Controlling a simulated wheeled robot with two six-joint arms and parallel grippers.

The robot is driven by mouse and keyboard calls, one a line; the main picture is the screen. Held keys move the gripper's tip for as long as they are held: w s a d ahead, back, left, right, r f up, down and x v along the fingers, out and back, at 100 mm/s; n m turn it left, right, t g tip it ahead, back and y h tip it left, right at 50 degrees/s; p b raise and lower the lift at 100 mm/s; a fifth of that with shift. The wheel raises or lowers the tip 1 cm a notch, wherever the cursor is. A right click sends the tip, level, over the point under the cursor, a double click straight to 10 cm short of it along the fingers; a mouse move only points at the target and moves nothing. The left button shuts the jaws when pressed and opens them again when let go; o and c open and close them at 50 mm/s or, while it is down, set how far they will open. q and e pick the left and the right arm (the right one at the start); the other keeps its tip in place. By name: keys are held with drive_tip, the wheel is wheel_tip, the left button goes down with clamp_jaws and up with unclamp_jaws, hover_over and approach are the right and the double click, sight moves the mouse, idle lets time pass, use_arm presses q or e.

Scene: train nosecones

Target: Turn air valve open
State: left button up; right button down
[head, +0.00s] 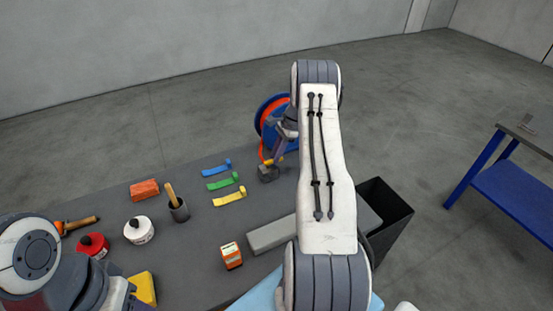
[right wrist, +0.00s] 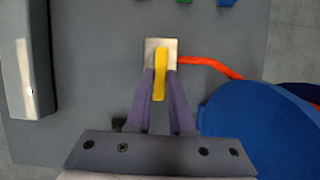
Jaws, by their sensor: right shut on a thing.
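The air valve is a small metal block (right wrist: 150,46) with a yellow lever (right wrist: 161,75) on top, near the far right end of the bench. In the head view the block (head: 268,174) is partly hidden by my gripper. My right gripper (right wrist: 160,90) points down at it, with its purple fingers shut on the yellow lever, one on each side. In the wrist view the lever points toward the gripper base, roughly crosswise to the orange hose (right wrist: 211,68) that leaves the block rightward. My left arm is at the lower left; its fingers cannot be made out clearly.
A blue hose reel (head: 262,112) stands close behind the valve. Blue, green and yellow strips (head: 229,197) lie left of it. A grey bar (head: 270,234), an orange-white box (head: 231,256), a cup (head: 180,211) and pots are nearer. A black bin (head: 392,215) stands at right.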

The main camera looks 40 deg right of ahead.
drive_tip(key=shift+w+n, duration=0.15)
drive_tip(key=shift+n, duration=0.25)
drive_tip(key=c, duration=0.8)
unclamp_jaws()
drive_tip(key=shift+d+r+b, duration=0.15)
drive_tip(key=shift+r+b, duration=0.05)
drive_tip(key=shift+b, duration=0.1)
drive_tip(key=w+b+v, duration=0.1)
drive_tip(key=b+v, duration=0.1)
drive_tip(key=v, duration=0.8)
drive_tip(key=shift+s+b, duration=0.4)
drive_tip(key=shift+s, duration=0.05)
